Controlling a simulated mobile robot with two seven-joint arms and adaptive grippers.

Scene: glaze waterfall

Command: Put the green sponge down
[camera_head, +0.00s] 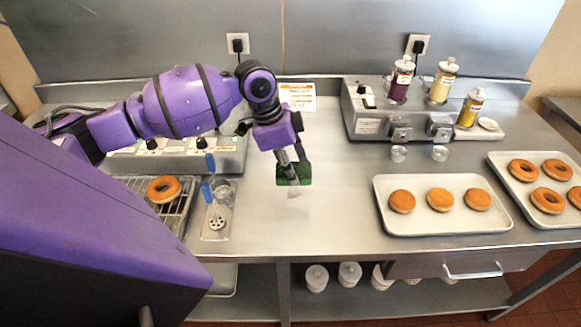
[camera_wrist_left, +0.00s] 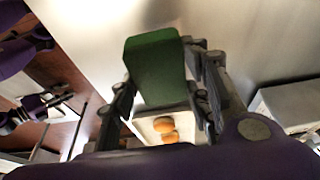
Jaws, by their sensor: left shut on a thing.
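The green sponge (camera_head: 294,175) is held in my left gripper (camera_head: 291,164) over the middle of the steel counter (camera_head: 330,222). A small gap or contact between sponge and counter cannot be told from the head view. In the left wrist view, the sponge (camera_wrist_left: 155,66) stands between the two dark fingers of the left gripper (camera_wrist_left: 163,86). The fingers press on its sides. A small pale patch (camera_head: 293,194) shows on the counter just in front of the sponge. My right gripper is not in view.
A white tray with several doughnuts (camera_head: 440,227) lies to the right, another tray (camera_head: 512,199) beyond it. A wire rack with a doughnut (camera_head: 164,189) and a clear tray with blue-handled tools (camera_head: 217,222) are left. Counter around the sponge is clear.

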